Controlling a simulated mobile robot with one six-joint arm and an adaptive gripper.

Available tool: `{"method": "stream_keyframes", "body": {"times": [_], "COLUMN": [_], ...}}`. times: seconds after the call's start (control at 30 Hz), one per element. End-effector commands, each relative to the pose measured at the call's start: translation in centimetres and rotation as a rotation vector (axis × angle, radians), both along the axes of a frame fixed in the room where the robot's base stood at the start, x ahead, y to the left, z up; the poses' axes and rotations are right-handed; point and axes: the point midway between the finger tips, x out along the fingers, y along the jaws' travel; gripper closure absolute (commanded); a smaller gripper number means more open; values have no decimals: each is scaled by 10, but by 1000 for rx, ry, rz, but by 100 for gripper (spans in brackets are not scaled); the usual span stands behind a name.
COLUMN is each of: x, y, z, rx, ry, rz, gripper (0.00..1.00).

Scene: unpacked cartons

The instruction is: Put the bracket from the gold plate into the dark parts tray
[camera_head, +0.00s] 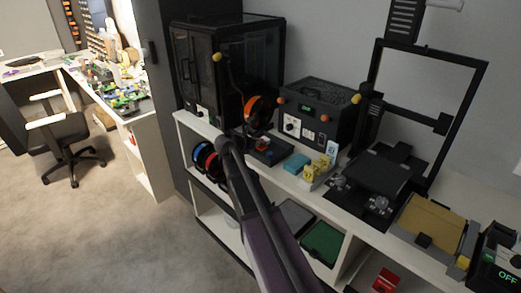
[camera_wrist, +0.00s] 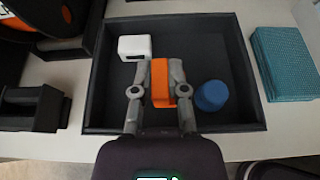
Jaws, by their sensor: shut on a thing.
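The dark parts tray (camera_wrist: 205,45) fills the middle of the wrist view; it stands on the white shelf top in the head view (camera_head: 274,155). My gripper (camera_wrist: 160,84) is over the tray, shut on an orange part that looks like the bracket (camera_wrist: 160,82). I cannot tell whether the bracket touches the tray floor. A white block (camera_wrist: 135,47) lies to its left and a blue round part (camera_wrist: 211,96) to its right, both in the tray. The gold plate (camera_head: 436,222) lies at the right in the head view, with no orange part showing on it.
A teal stack (camera_wrist: 283,62) lies right of the tray. Yellow blocks (camera_head: 318,167) stand further right, before a black printer bed (camera_head: 377,173). An enclosed black machine (camera_head: 228,70) and a black box with knobs (camera_head: 318,112) stand behind. An orange-and-black spool (camera_head: 258,112) is close behind the tray.

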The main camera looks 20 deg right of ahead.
Motion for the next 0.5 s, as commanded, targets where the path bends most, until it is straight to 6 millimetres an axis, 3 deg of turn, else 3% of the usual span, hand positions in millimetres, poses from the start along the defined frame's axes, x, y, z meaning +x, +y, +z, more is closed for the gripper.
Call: {"method": "stream_keyframes", "body": {"times": [0.03,0.2,0.5], "x": [0,0,0], "y": [0,0,0], "z": [-10,-21,-23], "rx": [0,0,0], "ry": [0,0,0], "rz": [0,0,-1], "gripper": [100,100,100]}}
